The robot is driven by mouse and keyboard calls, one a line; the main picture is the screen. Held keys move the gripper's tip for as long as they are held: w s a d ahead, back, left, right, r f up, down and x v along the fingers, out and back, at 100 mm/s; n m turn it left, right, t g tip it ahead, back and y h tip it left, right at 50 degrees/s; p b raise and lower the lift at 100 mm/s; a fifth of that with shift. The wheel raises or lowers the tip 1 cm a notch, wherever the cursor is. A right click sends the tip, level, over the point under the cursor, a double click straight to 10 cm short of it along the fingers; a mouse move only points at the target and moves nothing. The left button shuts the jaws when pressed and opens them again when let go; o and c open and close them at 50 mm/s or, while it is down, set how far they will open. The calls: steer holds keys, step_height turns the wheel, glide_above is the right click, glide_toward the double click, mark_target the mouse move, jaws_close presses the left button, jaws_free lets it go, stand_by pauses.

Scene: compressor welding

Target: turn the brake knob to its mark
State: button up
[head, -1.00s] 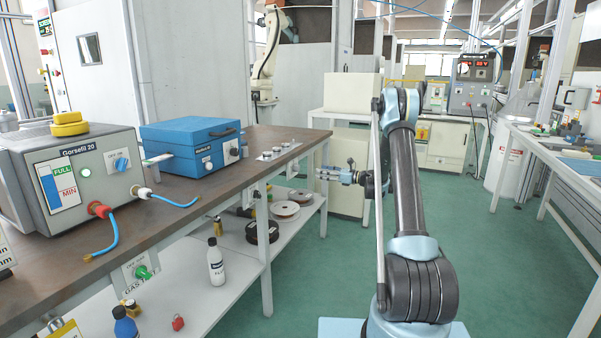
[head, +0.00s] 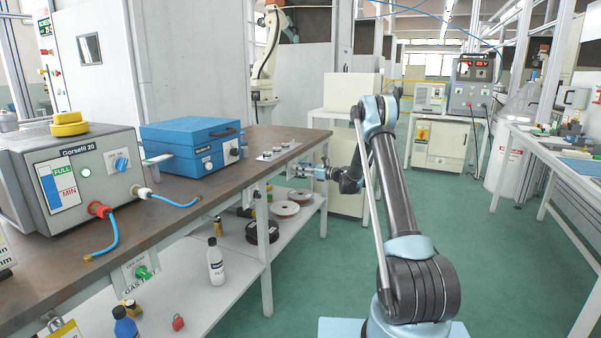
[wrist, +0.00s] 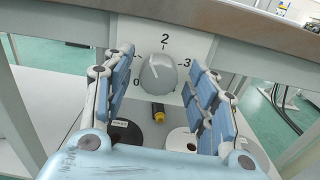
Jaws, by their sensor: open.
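A grey round knob (wrist: 158,74) sits on a white plate (wrist: 190,38) under the table edge in the wrist view. The plate carries the numbers 0, 2 and 3 around the knob, with 2 above it; a mark at the left is partly covered by a finger. A pale line on the knob seems to slant to the upper left. My gripper (wrist: 161,64) is open, its blue fingers to the left and right of the knob, apparently apart from it. In the head view my gripper (head: 317,172) is at the bench's far end, where the knob is hidden.
The bench (head: 255,152) holds a grey Gorsefil box (head: 105,155) and a blue case (head: 192,140). Its lower shelf (head: 190,262) holds spools (head: 285,208) and bottles (head: 216,262). The green floor (head: 490,270) to the right is clear.

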steer(key=c, duration=1.1)
steer(key=shift+o, duration=0.2)
steer(key=shift+n, duration=0.4)
steer(key=n, duration=1.9)
steer(key=shift+s+a+f+n, duration=0.15)
steer(key=shift+s+a+n, duration=0.05)
steer(key=shift+n, duration=0.4)
